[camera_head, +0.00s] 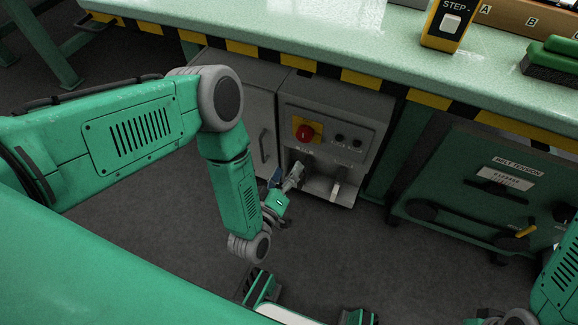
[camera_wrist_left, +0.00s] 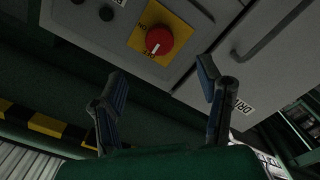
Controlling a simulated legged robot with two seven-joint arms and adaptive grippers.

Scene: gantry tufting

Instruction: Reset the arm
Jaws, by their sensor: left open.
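My left arm reaches down from the left in the head view. Its gripper (camera_head: 284,182) is in front of the grey control cabinet, below the red rotary knob (camera_head: 305,132) on its yellow plate. In the left wrist view the two dark fingers (camera_wrist_left: 160,92) are spread wide with nothing between them. The red knob (camera_wrist_left: 160,41) shows beyond the fingertips, apart from them. Part of my right arm shows at the lower right edge of the head view; its gripper cannot be made out.
The grey cabinet (camera_head: 349,118) stands under a green bench with a striped yellow-black edge (camera_head: 303,62). A belt tension panel (camera_head: 505,180) is at the right. A yellow STEP pendant (camera_head: 449,24) and a green brush (camera_head: 553,60) are on the bench. Dark floor is open below.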

